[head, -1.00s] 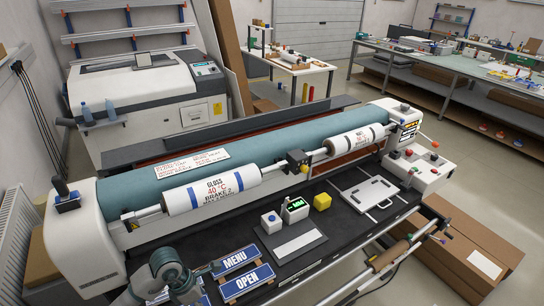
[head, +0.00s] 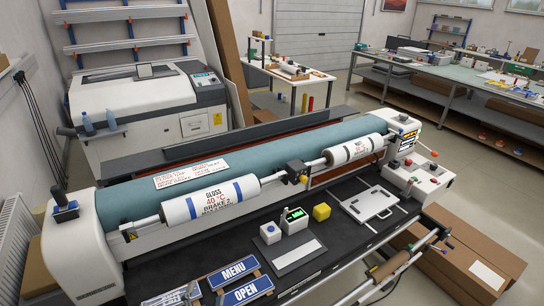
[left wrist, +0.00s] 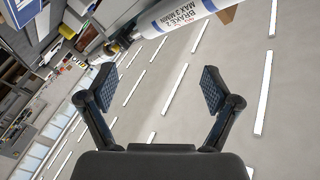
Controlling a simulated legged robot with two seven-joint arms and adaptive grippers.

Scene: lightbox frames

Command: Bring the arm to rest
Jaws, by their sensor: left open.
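Most of my left arm is out of the head view. Both signs lie on the black bed of the laminating machine (head: 330,232). My right gripper is in neither view.
White printed rollers (head: 210,203) span the machine behind the signs; one also shows at the top of the left wrist view (left wrist: 175,14).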

